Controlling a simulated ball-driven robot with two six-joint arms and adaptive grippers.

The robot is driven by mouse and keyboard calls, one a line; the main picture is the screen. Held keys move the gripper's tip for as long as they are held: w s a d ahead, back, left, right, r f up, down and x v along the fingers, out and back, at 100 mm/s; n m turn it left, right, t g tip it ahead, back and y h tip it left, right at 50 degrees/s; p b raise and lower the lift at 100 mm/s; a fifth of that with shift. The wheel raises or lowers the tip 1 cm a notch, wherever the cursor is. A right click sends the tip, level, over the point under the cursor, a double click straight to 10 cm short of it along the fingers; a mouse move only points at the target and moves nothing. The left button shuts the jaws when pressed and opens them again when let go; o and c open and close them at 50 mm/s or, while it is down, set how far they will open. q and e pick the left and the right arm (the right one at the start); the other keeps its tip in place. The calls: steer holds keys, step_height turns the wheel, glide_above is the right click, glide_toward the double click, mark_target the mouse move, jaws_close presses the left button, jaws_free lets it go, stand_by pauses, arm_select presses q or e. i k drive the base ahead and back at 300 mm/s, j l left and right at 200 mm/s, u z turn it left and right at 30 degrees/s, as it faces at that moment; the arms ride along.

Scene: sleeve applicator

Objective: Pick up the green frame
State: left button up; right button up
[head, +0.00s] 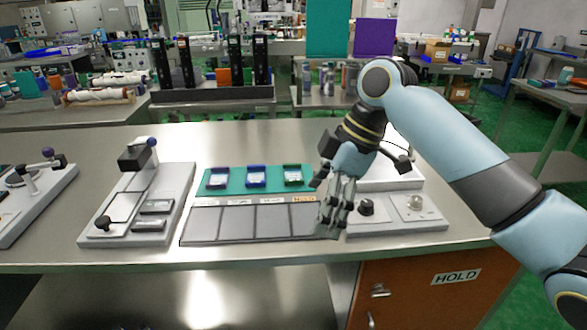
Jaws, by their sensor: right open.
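The green frame (293,176) is a small dark-green piece with a pale middle. It sits at the right end of a teal mat (236,185) on the steel bench. My left gripper is not in view.
A grey tray with several compartments (252,239) lies in front of the mat. A grey fixture with a lever (150,212) stands to the left. A white device with knobs (425,225) is at the right, partly behind my right arm. The bench behind the mat is clear.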

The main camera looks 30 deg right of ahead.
mark_target(292, 171)
steer(key=i+l, duration=0.7)
steer(key=i, duration=0.05)
